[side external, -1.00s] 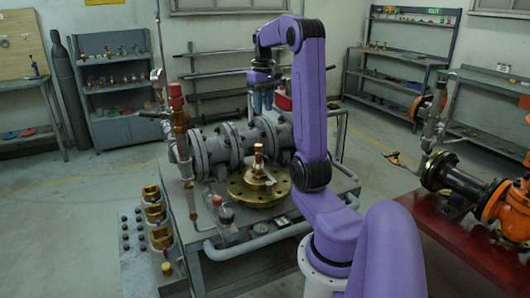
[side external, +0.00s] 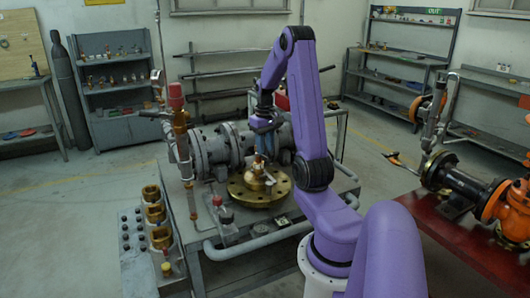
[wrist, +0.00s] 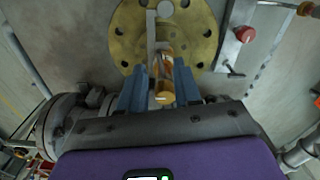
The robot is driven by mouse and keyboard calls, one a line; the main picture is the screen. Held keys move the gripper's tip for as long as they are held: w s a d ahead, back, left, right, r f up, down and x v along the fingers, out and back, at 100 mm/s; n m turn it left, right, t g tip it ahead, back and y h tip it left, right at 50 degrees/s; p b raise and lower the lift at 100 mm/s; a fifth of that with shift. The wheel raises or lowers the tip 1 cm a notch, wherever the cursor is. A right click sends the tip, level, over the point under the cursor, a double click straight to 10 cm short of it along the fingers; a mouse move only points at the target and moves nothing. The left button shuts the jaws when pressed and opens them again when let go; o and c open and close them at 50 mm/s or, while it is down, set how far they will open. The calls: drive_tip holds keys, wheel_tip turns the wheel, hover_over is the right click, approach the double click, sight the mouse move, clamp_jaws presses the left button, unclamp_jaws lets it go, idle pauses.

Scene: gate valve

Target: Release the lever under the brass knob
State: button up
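The brass knob (wrist: 164,82) is an upright brass-and-copper cylinder. It stands over a round brass flange (side external: 246,194) with bolt holes, which also shows in the wrist view (wrist: 126,18). A pale grey lever (wrist: 152,35) runs across the flange beside the knob. My gripper (wrist: 161,70) has its two blue fingers apart, one on each side of the knob. I cannot tell whether either finger touches it.
A grey pipe with flanges (side external: 225,143) lies just behind the brass flange. A red button (wrist: 245,34) sits on a plate beside it. A red-topped vertical fitting (side external: 176,98) stands at the left of the table. A second bench (side external: 460,240) is at the right.

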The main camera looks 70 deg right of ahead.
drive_tip(key=shift+f, duration=1.4)
clamp_jaws()
drive_tip(key=shift+s+d+n, duration=0.1)
drive_tip(key=shift+d+n, duration=0.2)
drive_tip(key=shift+n, duration=0.6)
unclamp_jaws()
wheel_tip(320, 180, up, 18)
drive_tip(key=shift+f, duration=0.25)
